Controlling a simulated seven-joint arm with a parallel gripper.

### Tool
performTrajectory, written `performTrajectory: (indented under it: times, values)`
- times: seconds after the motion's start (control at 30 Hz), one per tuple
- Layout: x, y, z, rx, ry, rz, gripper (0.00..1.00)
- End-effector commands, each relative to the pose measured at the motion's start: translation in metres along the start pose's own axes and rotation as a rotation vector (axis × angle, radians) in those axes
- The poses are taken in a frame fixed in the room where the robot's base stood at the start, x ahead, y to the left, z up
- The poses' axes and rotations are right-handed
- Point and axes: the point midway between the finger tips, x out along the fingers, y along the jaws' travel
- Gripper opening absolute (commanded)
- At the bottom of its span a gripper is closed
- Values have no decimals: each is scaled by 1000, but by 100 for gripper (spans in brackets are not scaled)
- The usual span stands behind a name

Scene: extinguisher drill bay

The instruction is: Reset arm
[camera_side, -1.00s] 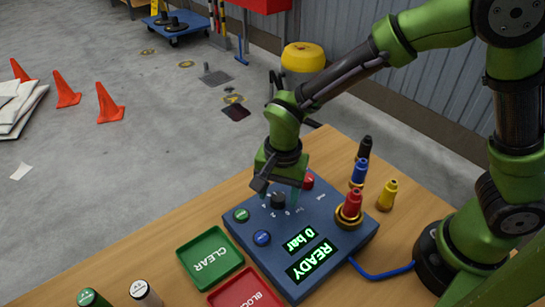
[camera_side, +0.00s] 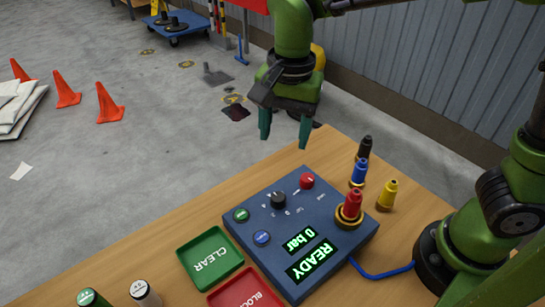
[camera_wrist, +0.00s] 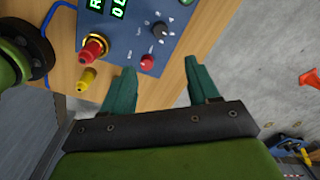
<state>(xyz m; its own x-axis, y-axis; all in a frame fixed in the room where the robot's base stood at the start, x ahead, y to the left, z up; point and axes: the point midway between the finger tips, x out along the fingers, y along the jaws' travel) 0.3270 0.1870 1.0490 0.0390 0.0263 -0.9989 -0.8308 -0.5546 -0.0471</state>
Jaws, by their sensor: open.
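My gripper (camera_side: 285,124) is raised above and behind the blue control box (camera_side: 330,222), open, with nothing between its teal fingers. In the wrist view the two fingers of my gripper (camera_wrist: 160,85) are spread apart, with table and floor behind them. The box carries a black knob (camera_side: 278,200), a red button (camera_side: 307,180), a green button (camera_side: 241,215) and a blue button (camera_side: 262,238). Its display (camera_side: 312,260) reads "READY" and "0 bar". A red nozzle piece (camera_side: 354,203) stands upright in a brass socket on the box.
Black (camera_side: 365,147), blue (camera_side: 359,171) and yellow (camera_side: 387,194) nozzle pieces stand on the table beside the box. A green CLEAR tray (camera_side: 209,238) and a red BLOCKED-type tray (camera_side: 245,290), its label cut off, lie in front. Two cylinders stand at lower left. Orange cones (camera_side: 108,106) are on the floor.

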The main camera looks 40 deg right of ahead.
Motion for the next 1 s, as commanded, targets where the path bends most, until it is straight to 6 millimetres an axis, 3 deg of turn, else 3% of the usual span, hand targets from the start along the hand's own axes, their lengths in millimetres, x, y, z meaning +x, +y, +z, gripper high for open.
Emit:
performTrajectory:
  times: [0.33,0.53,0.77,1.0]
  values:
    - [0,0,0,-19,1,-2,60]
    - [10,4,4,-252,-10,-31,60]
    - [-2,48,-19,-568,-1,-210,60]
    - [-17,112,-50,-732,177,-409,60]
